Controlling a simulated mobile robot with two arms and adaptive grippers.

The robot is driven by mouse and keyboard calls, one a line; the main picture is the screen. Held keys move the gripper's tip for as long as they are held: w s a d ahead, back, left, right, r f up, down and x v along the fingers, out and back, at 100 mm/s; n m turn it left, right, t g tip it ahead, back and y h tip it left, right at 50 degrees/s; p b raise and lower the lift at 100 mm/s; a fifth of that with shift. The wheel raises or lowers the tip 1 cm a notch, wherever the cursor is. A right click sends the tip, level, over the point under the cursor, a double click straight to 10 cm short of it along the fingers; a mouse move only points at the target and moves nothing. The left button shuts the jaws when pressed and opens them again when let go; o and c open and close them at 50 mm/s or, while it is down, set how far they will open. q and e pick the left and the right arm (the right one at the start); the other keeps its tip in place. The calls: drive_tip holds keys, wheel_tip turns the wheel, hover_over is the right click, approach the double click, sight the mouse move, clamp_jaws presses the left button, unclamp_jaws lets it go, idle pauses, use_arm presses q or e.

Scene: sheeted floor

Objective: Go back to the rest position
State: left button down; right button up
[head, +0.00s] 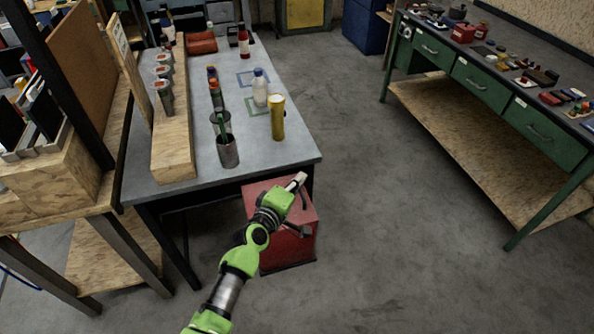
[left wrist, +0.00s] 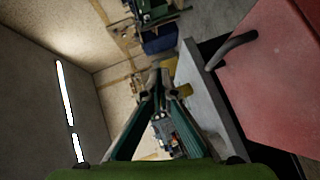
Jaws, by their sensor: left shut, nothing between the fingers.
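My left arm reaches in from the bottom in the head view. Its green-bodied gripper (head: 298,182) is shut and empty, in front of the near right corner of the grey table and over a red cabinet (head: 287,245) in the picture. In the left wrist view the gripper's two fingers (left wrist: 160,80) converge at their tips with nothing between them. The red cabinet (left wrist: 270,85) with its dark handle fills the right side of that view. My right gripper is in neither view.
The grey table (head: 190,185) holds a yellow cylinder (head: 277,118), a white bottle (head: 260,88), a dark cup (head: 227,150) and a wooden rack (head: 172,150). A green workbench (head: 480,85) with small items stands at the right. Bare floor (head: 400,230) lies between them.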

use_arm(q)
drive_tip(key=s+r+p, duration=0.3)
drive_tip(key=shift+s+r, duration=0.1)
drive_tip(key=shift+s, duration=0.1)
